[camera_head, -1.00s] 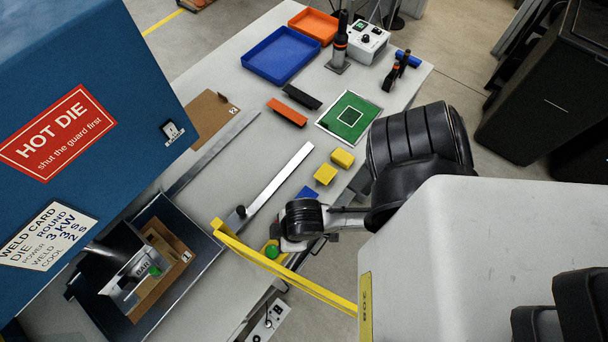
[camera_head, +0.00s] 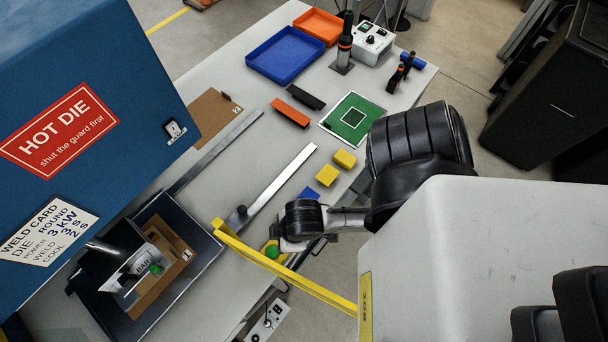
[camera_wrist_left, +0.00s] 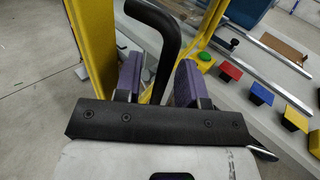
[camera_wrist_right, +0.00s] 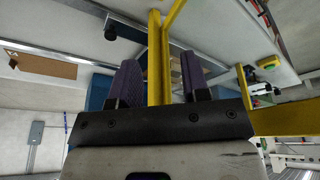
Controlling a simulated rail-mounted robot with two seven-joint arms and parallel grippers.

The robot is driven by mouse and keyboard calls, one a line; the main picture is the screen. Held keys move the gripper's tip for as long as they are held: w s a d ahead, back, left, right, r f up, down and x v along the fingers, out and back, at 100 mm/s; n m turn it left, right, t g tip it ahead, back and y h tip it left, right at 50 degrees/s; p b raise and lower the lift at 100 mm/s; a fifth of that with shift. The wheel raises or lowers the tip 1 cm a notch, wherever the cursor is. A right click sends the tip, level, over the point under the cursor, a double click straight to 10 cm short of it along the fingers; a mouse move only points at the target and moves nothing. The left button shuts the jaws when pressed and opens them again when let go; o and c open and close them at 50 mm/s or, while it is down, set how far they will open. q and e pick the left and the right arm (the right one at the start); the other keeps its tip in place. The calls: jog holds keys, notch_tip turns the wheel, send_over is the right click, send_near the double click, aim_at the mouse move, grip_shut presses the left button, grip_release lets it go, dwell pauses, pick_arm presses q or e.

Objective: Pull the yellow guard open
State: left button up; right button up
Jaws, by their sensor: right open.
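The yellow guard (camera_head: 300,282) shows in the head view as a slanting bar across the front of the bench. In the left wrist view its wide yellow upright (camera_wrist_left: 92,45) stands left of a bent black handle (camera_wrist_left: 168,45). My left gripper (camera_wrist_left: 160,82) is open with the handle between its purple fingers; gaps show beside it. In the right wrist view my right gripper (camera_wrist_right: 160,80) is open, with a yellow bar (camera_wrist_right: 155,55) running between or behind its fingers; contact cannot be told. In the head view the jaws are hidden.
The blue machine (camera_head: 90,60) with a HOT DIE sign stands at the left. A green button (camera_head: 271,252) sits close beside the guard bar. A blue tray (camera_head: 285,55), orange tray (camera_head: 318,27) and yellow blocks (camera_head: 327,175) are on the bench (camera_head: 225,145).

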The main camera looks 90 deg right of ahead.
pick_arm(q)
jog(key=s+d+b, duration=0.2)
jog(key=s+b, duration=0.5)
jog(key=s, duration=0.6)
jog(key=shift+s, duration=0.3)
